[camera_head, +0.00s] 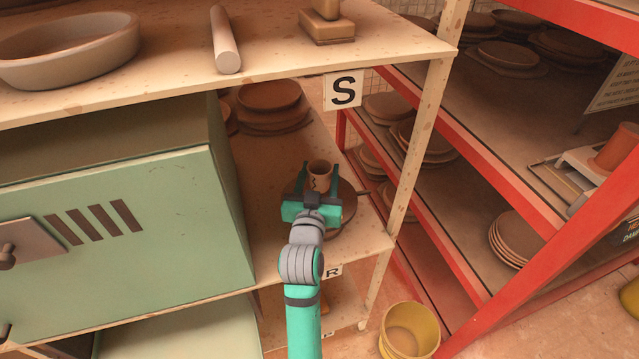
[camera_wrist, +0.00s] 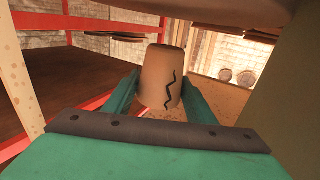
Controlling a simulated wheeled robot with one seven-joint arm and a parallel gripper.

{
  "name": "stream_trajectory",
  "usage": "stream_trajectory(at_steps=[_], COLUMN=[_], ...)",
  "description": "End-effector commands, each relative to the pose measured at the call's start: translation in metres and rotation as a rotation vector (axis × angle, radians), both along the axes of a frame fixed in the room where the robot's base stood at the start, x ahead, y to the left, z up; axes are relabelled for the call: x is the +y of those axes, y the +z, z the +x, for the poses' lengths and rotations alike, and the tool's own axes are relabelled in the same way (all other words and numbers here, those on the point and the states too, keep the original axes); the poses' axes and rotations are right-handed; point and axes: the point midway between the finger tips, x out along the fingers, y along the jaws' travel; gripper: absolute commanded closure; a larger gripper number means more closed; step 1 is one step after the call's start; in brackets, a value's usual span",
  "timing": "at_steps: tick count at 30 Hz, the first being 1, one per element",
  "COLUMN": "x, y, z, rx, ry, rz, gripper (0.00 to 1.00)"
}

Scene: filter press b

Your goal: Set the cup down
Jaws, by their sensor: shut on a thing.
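The cup (camera_head: 319,174) is small and tan with a dark zigzag line on its side. My gripper (camera_head: 321,182) reaches into the middle shelf bay and is shut on the cup, with one teal finger on each side. In the wrist view the cup (camera_wrist: 161,78) stands between the two fingers (camera_wrist: 160,98). Below the cup in the head view is a dark round plate or disc (camera_head: 345,214) on the wooden shelf (camera_head: 376,238). My gripper partly hides the disc, and I cannot tell whether the cup touches it.
A green metal box (camera_head: 130,220) stands left of my arm. Stacked brown plates (camera_head: 272,108) sit deeper on the shelf. The upper shelf (camera_head: 280,60) is overhead, with a wooden post (camera_head: 425,125) at right. A red rack (camera_head: 500,225) and a yellow bucket (camera_head: 409,331) are beyond.

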Motion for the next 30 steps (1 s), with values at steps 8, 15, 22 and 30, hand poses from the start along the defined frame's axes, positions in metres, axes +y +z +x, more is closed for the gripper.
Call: stream_trajectory(at_steps=[8,15,22,30], x=[0.002,0.002,0.001,0.001], y=[-0.033,-0.036,-0.040,-0.039], z=[0.000,0.000,0.000,0.000], rx=[0.004,-0.001,0.001,0.001], ry=[0.002,0.002,0.001,0.001], rz=[-0.001,-0.001,-0.001,-0.001], gripper=[0.74,0.74,0.47,0.31])
